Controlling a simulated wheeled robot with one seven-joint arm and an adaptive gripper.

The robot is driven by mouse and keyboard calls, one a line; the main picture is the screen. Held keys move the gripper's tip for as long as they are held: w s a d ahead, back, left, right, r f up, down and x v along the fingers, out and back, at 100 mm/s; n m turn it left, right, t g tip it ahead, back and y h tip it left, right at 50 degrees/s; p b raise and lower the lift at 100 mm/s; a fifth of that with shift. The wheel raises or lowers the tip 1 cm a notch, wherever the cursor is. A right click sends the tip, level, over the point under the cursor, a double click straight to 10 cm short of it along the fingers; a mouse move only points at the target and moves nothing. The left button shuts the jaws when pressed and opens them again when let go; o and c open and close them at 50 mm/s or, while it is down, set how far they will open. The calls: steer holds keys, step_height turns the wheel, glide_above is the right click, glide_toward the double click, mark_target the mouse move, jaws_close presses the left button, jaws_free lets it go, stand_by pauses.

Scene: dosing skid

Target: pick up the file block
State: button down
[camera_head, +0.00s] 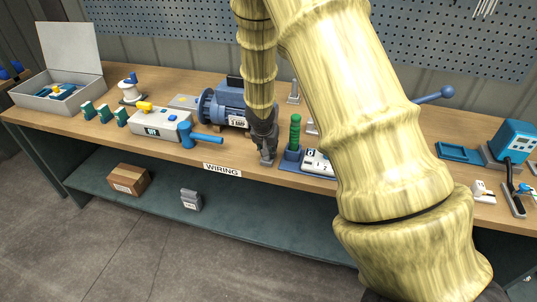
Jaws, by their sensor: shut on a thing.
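My gripper (266,157) points down at the front part of the bench, in front of the blue motor and just left of a blue block. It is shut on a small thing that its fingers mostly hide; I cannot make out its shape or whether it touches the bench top. The blue block (291,158) has an upright green ribbed handle (295,131) standing in it. No thing in view carries a readable file block label, so I cannot tell for sure which one it is.
The wooden bench (225,155) holds a blue motor (228,102), a blue mallet (200,137), a white labelled box (160,124), several green pieces, an open grey case (60,92) and a white numbered device (317,162). My arm covers the right middle. A lower shelf holds a cardboard box (128,180).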

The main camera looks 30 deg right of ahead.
steer(key=shift+r, duration=0.1)
steer(key=shift+r+p, duration=0.9)
steer(key=shift+r, duration=0.85)
steer(key=s+a+r+b, duration=0.1)
steer(key=s+a+b, duration=0.4)
steer(key=s+a, duration=0.4)
steer(key=s, duration=0.4)
steer(key=shift+a+r, duration=0.2)
steer(key=shift+a, duration=0.1)
